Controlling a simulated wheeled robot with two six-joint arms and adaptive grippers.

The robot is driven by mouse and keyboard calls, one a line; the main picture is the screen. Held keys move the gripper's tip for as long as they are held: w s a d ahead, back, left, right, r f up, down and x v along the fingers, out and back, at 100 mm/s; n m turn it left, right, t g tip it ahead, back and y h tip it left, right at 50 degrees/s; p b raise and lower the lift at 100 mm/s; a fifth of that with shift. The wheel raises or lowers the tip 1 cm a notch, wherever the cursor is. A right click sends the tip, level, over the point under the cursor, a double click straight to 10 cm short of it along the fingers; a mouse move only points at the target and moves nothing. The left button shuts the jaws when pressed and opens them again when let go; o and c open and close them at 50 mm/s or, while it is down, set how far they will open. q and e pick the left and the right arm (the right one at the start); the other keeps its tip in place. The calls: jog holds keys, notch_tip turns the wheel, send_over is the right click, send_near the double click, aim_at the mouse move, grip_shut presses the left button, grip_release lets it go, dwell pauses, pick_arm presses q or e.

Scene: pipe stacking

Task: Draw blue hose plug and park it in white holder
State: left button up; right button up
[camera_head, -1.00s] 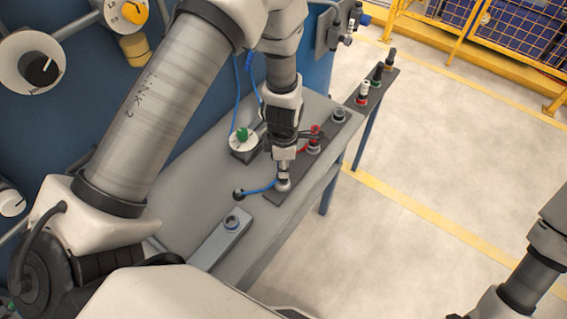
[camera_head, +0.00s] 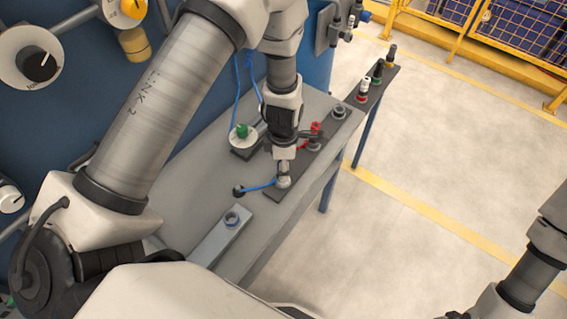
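The blue hose (camera_head: 258,187) runs from a dark fitting on the bench to its plug (camera_head: 283,182), which is at the near socket of a dark strip. My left gripper (camera_head: 284,165) points down right over this plug. Its fingertips are seen edge-on, so I cannot tell whether they grip the plug. Whether the plug is seated or slightly raised is also unclear. A light grey-white holder (camera_head: 213,246) with a blue-ringed socket lies at the bench's near edge, its socket empty. My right arm shows at the lower right; its gripper is out of view.
A red plug (camera_head: 314,129) stands in the strip's middle socket, just behind my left gripper. The far socket (camera_head: 339,111) looks empty. A green-knobbed valve (camera_head: 242,132) is left of the wrist. Bench surface left of the strip is mostly clear.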

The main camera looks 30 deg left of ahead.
pick_arm(q)
notch_tip(320, 180, up, 12)
dwell(0.5)
